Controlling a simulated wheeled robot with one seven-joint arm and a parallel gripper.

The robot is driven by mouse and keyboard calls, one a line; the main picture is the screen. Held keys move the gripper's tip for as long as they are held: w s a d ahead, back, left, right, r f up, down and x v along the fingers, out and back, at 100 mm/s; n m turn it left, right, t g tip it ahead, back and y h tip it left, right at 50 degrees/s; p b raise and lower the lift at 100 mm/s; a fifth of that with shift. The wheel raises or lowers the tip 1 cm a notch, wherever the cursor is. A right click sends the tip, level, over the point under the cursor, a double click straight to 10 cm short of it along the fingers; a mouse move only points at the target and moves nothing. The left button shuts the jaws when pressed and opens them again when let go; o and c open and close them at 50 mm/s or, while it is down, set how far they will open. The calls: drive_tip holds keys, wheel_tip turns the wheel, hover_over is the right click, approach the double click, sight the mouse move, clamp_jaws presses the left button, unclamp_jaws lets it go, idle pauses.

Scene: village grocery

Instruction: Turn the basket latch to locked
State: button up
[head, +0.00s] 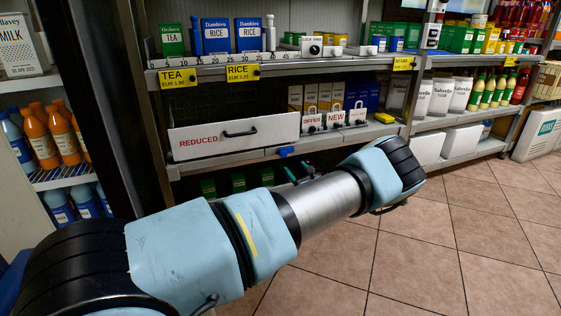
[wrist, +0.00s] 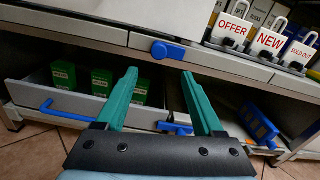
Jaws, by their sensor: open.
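A blue latch (wrist: 168,50) sits on the grey front edge of the shelf in the wrist view. It also shows in the head view (head: 285,151) below the white REDUCED basket (head: 235,134). It looks like a small knob lying roughly sideways; its exact setting is hard to read. My gripper (wrist: 160,73) is open, its two teal fingers apart and empty. The fingertips appear just below the latch in the wrist view, and I see no contact. In the head view, my arm hides most of the gripper.
Below the shelf edge, an open drawer with a blue handle (wrist: 68,111) holds green boxes (wrist: 105,82). A blue slotted piece (wrist: 259,125) is at the lower right. Tags reading OFFER (wrist: 231,28) and NEW (wrist: 268,42) stand above.

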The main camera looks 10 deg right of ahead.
sight(284, 155)
drive_tip(key=w, duration=0.3)
drive_tip(key=w+a+b, duration=0.1)
drive_tip(key=w, duration=0.2)
drive_tip(key=w+b, duration=0.1)
drive_tip(key=w, duration=0.2)
drive_tip(key=shift+w+a, duration=0.2)
drive_tip(key=shift+w, duration=0.05)
clamp_jaws()
